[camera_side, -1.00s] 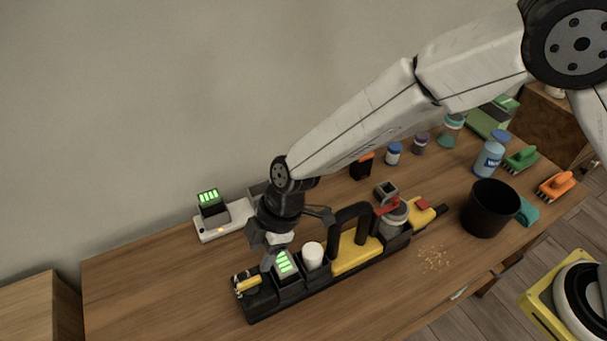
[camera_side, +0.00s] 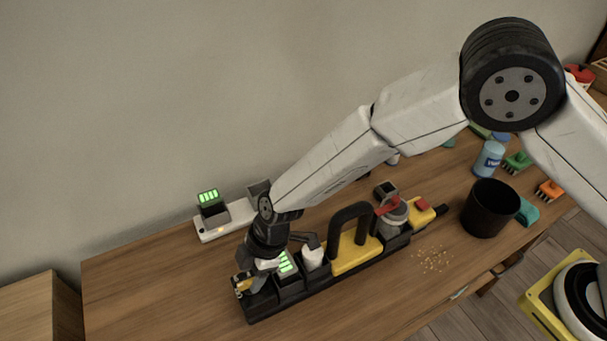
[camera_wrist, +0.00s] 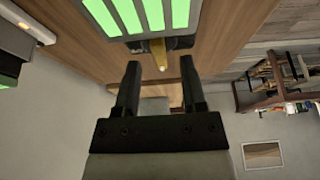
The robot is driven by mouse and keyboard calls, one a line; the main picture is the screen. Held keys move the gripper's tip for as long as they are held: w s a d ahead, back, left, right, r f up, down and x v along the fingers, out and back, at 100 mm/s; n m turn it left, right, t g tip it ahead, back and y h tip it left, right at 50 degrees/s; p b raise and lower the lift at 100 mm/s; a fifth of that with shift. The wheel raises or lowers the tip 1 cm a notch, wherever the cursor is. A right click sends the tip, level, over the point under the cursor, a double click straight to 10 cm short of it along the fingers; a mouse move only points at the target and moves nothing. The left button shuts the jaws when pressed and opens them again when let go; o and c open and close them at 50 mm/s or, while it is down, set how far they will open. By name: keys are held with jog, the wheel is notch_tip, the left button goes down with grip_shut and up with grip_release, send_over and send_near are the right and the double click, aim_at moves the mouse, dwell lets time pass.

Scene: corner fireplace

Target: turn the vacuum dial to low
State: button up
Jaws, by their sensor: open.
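The yellow and black vacuum (camera_side: 352,253) lies along the table, with a black handle, a red button and a green-barred battery display (camera_side: 286,263). At its left end is a small yellow part with a metallic end (camera_side: 240,284); I cannot tell if this is the dial. My gripper (camera_side: 256,279) is over that left end, partly hiding it. In the wrist view, my gripper (camera_wrist: 160,70) is open.
A white charger (camera_side: 222,222) with another green-barred battery stands behind, near the wall. A black cup (camera_side: 489,209), a blue spray bottle (camera_side: 489,158) and brushes (camera_side: 549,191) stand at the right. Crumbs (camera_side: 432,259) lie in front of the vacuum. The table's left part is bare.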

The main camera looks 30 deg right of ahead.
jog(key=shift+x, duration=0.75)
grip_shut()
jog(key=shift+m+t, duration=0.3)
jog(key=shift+m, duration=0.4)
jog(key=shift+s+m+t, duration=0.1)
jog(key=shift+m+t, duration=0.4)
jog(key=shift+m, duration=0.8)
jog(key=shift+m+t+h, duration=0.5)
jog(key=shift+m+t, duration=0.1)
jog(key=shift+m, duration=1.2)
